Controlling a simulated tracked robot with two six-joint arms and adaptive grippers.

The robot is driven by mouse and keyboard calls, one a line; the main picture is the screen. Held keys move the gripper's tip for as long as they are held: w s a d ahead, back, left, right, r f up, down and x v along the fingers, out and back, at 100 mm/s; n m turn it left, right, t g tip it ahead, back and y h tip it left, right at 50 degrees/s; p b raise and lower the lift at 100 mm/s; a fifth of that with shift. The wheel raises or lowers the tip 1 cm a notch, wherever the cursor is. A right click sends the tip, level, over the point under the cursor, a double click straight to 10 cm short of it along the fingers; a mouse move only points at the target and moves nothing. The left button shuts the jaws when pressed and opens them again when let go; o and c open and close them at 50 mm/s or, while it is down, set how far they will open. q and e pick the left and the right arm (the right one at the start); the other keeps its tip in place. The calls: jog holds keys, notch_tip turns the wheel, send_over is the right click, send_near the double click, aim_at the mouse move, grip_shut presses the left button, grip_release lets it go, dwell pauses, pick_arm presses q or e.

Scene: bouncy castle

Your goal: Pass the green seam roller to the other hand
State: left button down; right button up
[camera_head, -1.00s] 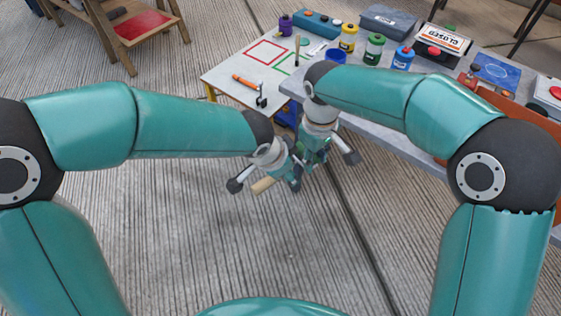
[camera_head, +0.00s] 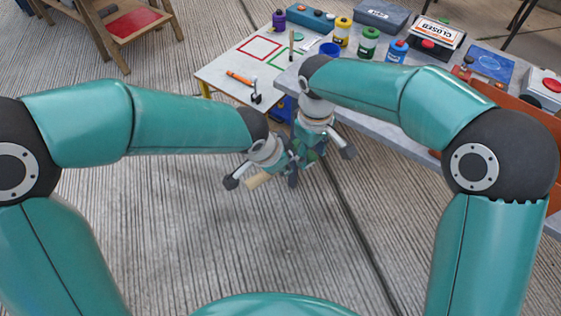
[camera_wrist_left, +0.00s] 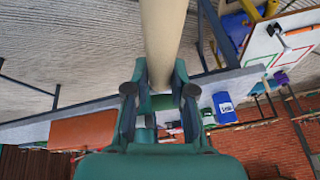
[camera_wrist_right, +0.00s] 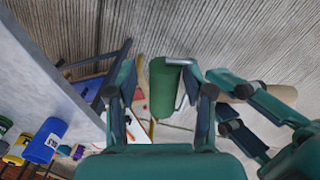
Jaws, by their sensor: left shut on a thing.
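The green seam roller has a pale wooden handle, a metal bracket and a green cylinder. My left gripper (camera_head: 283,168) is shut on the handle, whose end (camera_head: 257,181) sticks out to the left in the head view. The handle (camera_wrist_left: 163,40) runs between its fingers in the left wrist view. My right gripper (camera_head: 318,155) is close beside it. In the right wrist view, the green cylinder (camera_wrist_right: 163,90) stands between the right fingers (camera_wrist_right: 165,100), with gaps on both sides, so this gripper is open. Both grippers are in the air over the floor.
The white table (camera_head: 222,76) stands just beyond, with an orange-handled tool (camera_head: 242,79) on it. A wooden chair (camera_head: 118,48) is at back left. The floor before me is clear.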

jog(key=shift+w+a+r, duration=0.1)
jog(key=shift+a+r, duration=0.1)
jog(key=shift+a, duration=0.05)
